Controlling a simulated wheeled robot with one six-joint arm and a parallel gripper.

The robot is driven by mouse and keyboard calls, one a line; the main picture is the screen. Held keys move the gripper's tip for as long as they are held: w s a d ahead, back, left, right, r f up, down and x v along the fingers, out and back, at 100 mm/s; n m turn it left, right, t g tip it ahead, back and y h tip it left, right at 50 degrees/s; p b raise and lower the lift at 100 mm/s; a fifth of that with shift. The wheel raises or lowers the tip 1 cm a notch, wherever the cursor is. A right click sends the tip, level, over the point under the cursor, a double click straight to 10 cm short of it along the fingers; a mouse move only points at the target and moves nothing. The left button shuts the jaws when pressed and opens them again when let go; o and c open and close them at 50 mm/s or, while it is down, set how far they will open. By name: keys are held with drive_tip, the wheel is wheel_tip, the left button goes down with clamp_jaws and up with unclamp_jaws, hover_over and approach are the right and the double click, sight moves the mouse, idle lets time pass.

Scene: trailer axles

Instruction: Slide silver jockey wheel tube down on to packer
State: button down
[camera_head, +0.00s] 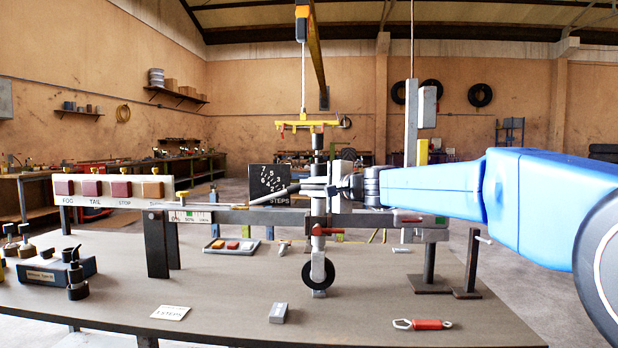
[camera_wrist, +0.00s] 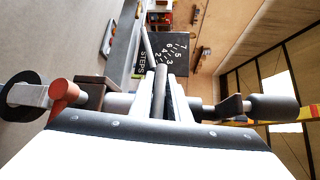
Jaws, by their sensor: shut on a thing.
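The silver jockey wheel tube (camera_head: 318,207) stands upright in the head view, with a black wheel (camera_head: 318,273) at its foot and a black top (camera_head: 318,145). The tube crosses sideways in the wrist view (camera_wrist: 117,103). A small grey packer block (camera_head: 319,293) is under the wheel; I cannot tell if they touch. My gripper (camera_head: 312,188) reaches across the tube from the right at mid height. Its fingers (camera_wrist: 162,98) are shut on a grey bar (camera_wrist: 160,77) by the tube. A red clamp handle (camera_head: 325,231) is lower on the tube, also in the wrist view (camera_wrist: 65,90).
A grey trailer beam (camera_head: 365,220) runs behind the tube, with a lamp board (camera_head: 112,188) at left. A black STEPS dial (camera_head: 268,181) stands behind. A yellow hoist bar (camera_head: 307,125) hangs overhead. A loose grey block (camera_head: 279,313) and red spanner (camera_head: 425,324) lie on the bench (camera_head: 225,285).

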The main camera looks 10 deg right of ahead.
drive_tip(key=shift+w+f, duration=0.1)
drive_tip(key=shift+f, duration=0.95)
drive_tip(key=c, duration=1.8)
unclamp_jaws()
drive_tip(key=v, duration=1.7)
drive_tip(key=shift+d+r, duration=0.1)
drive_tip(key=shift+r, duration=0.35)
